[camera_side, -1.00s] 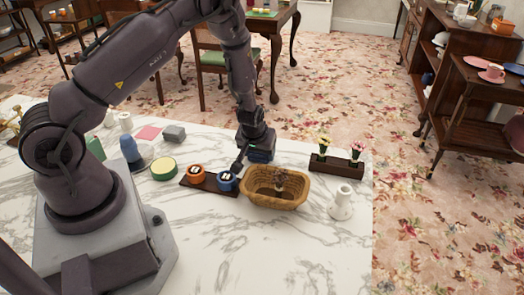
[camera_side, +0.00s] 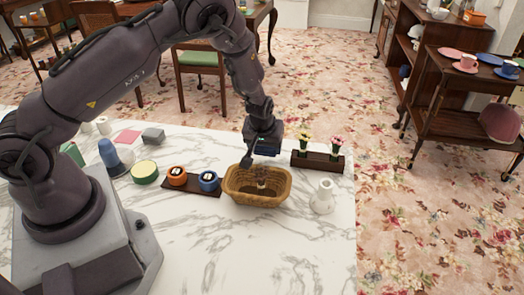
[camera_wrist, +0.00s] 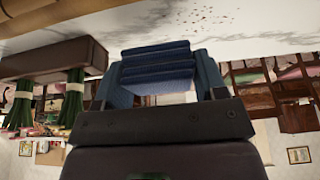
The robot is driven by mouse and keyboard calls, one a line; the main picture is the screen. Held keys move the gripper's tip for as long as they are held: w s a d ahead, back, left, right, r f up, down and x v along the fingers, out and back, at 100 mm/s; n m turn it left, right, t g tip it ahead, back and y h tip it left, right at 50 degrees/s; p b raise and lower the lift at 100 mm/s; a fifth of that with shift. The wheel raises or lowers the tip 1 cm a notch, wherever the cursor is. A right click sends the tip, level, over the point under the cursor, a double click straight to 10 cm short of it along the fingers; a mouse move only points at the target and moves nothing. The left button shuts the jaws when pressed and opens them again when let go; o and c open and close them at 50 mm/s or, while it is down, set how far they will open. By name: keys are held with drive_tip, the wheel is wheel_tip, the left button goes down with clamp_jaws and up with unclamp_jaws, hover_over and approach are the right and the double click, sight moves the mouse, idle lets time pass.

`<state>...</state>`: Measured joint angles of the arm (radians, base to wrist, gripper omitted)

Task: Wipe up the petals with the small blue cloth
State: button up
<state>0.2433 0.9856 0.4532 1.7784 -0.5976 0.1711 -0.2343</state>
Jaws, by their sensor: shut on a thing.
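The small blue cloth (camera_wrist: 157,68) is folded in layers and pinched between the two blue fingers of my gripper (camera_wrist: 155,88), in the wrist view. The petals (camera_wrist: 205,18) show there as small dark specks scattered on the white marble top, apart from the cloth. In the side view my gripper (camera_side: 262,152) hangs just behind the wicker basket (camera_side: 257,200), left of the flower planter (camera_side: 318,163). I cannot make out the cloth clearly or see the petals in the side view.
An orange tin (camera_side: 177,176) and a blue tin (camera_side: 208,181) sit on a dark tray left of the basket. A white vase (camera_side: 322,197) stands to its right. A green-sided tin (camera_side: 145,173) is further left. The front of the marble table (camera_side: 225,250) is clear.

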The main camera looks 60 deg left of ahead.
drive_tip(key=shift+r, duration=2.55)
drive_tip(key=shift+a, duration=0.1)
